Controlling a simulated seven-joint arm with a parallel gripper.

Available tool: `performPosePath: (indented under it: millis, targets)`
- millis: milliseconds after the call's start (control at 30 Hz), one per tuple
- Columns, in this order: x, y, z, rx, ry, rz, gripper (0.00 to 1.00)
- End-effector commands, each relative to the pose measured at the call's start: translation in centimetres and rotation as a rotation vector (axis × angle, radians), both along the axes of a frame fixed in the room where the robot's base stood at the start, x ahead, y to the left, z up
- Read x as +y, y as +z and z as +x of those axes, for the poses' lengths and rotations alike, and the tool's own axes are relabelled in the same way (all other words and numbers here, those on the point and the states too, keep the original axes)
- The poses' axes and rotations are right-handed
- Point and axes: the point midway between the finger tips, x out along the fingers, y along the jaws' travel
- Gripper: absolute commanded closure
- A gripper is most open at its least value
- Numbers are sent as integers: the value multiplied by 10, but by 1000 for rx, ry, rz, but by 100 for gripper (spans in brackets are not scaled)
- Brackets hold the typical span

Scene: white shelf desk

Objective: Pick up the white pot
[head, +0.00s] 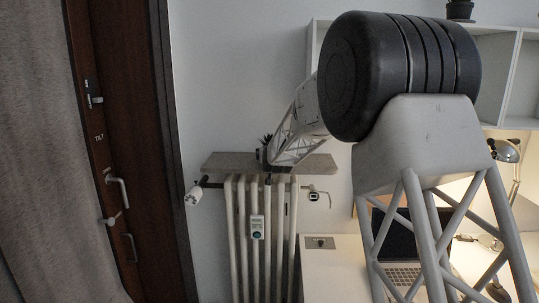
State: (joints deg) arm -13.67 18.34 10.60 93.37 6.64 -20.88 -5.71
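No white pot can be made out clearly in the head view. A small dark-leaved plant (266,140) shows at the wooden ledge (232,162) above the radiator, and its pot is hidden or too small to tell. My arm crosses from the right, and its lattice forearm ends at this ledge, right next to the plant. My gripper is not clearly visible there; a small dark shape at the arm's end is too small to read. Whether anything is held cannot be seen.
A white radiator (240,230) with a thermostat knob (194,195) stands below the ledge. At right are a white desk (330,270), a laptop (403,276), a lamp (507,151) and a wall shelf (505,75) bearing a dark pot (460,11). A brown door (125,120) is at left.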

Motion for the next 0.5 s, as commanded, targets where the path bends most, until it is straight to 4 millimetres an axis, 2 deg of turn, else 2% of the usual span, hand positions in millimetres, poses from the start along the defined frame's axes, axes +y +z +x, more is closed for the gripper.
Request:
performPosePath:
  millis: [200, 500]
  targets:
    - [1, -1, 8, -1, 0, 0, 10]
    - [2, -1, 8, -1, 0, 0, 10]
